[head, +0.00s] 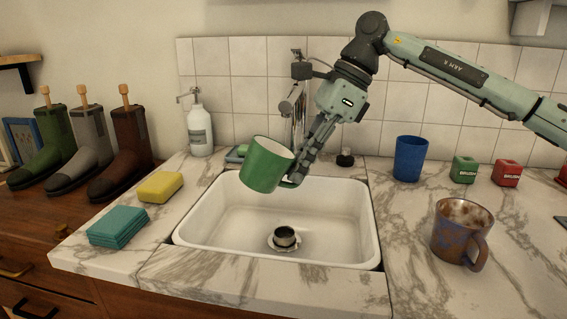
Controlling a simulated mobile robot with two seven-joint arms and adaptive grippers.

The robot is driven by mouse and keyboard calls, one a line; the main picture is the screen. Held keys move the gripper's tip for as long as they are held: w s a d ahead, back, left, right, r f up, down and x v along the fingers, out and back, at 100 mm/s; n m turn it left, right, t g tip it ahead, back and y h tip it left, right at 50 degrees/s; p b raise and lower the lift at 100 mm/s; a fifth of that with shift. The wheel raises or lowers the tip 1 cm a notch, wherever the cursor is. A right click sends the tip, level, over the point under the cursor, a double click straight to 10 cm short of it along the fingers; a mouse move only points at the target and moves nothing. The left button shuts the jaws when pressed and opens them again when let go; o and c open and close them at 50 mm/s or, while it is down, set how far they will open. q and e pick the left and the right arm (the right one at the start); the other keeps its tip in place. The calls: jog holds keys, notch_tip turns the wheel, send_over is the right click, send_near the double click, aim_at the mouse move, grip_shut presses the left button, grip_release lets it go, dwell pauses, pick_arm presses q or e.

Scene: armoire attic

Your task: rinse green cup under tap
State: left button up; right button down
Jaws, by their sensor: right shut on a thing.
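The green cup (262,168) is held above the left back part of the white sink (206,222), tilted with its pale open mouth facing up and to the right. My right gripper (293,180) comes down from the upper right and is shut on the cup at its right side; the exact finger contact is partly hidden behind the cup. The metal tap (298,72) stands behind the sink, partly hidden by the gripper. I cannot make out any water running. My left gripper is not in view.
A blue cup (409,158), a stained mug (461,233) and green (464,169) and red (506,173) boxes stand right of the sink. A soap bottle (200,130), yellow sponge (160,187) and teal cloths (118,227) are left. A drain piece (285,237) sits in the basin.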

aim_at(257, 155)
jog(key=shift+s+a+b, duration=0.45)
jog(key=shift+s+a, duration=0.7)
jog(key=shift+a, duration=0.3)
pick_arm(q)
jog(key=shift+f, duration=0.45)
pick_arm(e)
jog(key=shift+r, duration=0.1)
pick_arm(q)
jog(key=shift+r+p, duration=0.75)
jog(key=shift+p, duration=0.05)
pick_arm(e)
jog(key=shift+s+a+r, duration=0.8)
jog(key=shift+a+r, duration=0.15)
jog(key=shift+r, duration=0.05)
jog(key=shift+s+a+r, duration=0.8)
jog(key=shift+a+r, duration=0.15)
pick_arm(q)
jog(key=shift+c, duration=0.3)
